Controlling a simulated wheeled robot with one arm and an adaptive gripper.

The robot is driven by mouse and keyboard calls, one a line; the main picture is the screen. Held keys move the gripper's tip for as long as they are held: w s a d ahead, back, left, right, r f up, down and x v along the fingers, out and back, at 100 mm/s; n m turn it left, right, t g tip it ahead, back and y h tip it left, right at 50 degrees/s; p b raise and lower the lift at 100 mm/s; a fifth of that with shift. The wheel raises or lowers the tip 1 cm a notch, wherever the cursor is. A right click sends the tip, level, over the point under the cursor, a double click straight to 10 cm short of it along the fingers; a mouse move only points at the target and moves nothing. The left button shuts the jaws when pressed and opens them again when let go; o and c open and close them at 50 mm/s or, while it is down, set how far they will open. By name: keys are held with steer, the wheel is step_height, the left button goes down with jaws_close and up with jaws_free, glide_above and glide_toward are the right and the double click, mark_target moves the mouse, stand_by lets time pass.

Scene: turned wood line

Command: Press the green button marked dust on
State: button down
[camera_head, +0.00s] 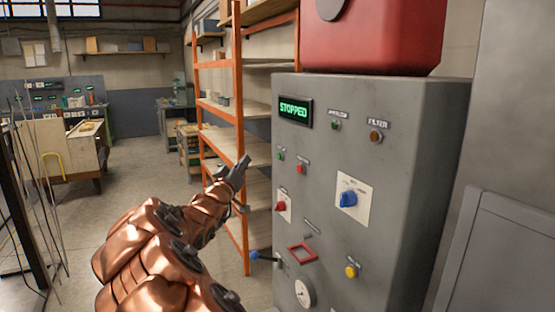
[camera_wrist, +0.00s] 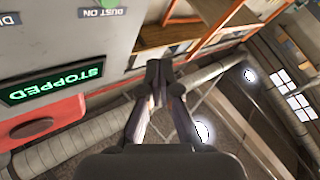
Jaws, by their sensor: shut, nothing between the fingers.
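The grey control cabinet (camera_head: 400,190) stands at the right in the head view. A small green button (camera_head: 281,156) sits near its left edge, with a red button (camera_head: 301,169) to its right. The green button's label is too small to read there. In the wrist view a "DUST ON" label (camera_wrist: 100,13) shows at the top, with a green button (camera_wrist: 110,3) cut by the frame edge. My gripper (camera_head: 245,161) is shut and empty, left of the green button and apart from it. Its closed fingers also show in the wrist view (camera_wrist: 159,82).
A display (camera_head: 294,112) reads "STOPPED". An orange shelf rack (camera_head: 240,130) stands behind my gripper. Open floor (camera_head: 150,185) lies left.

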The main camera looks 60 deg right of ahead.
mark_target(279, 156)
steer(key=s+d+b, duration=0.2)
steer(key=s+d, duration=0.2)
steer(key=d, duration=0.2)
steer(key=shift+s+d+b, duration=0.15)
steer(key=shift+d+b, duration=0.1)
steer(key=shift+b, duration=0.05)
steer(key=shift+s+d, duration=0.15)
stand_by(1.4)
steer(key=shift+s+d, duration=0.15)
steer(key=shift+d, duration=0.05)
steer(key=shift+s+d+p, duration=0.2)
steer(key=shift+d+p, duration=0.1)
stand_by(0.8)
steer(key=shift+w+a, duration=0.1)
stand_by(0.3)
steer(key=shift+w+a+p, duration=0.35)
steer(key=shift+a+p, duration=0.15)
steer(key=shift+a, duration=0.1)
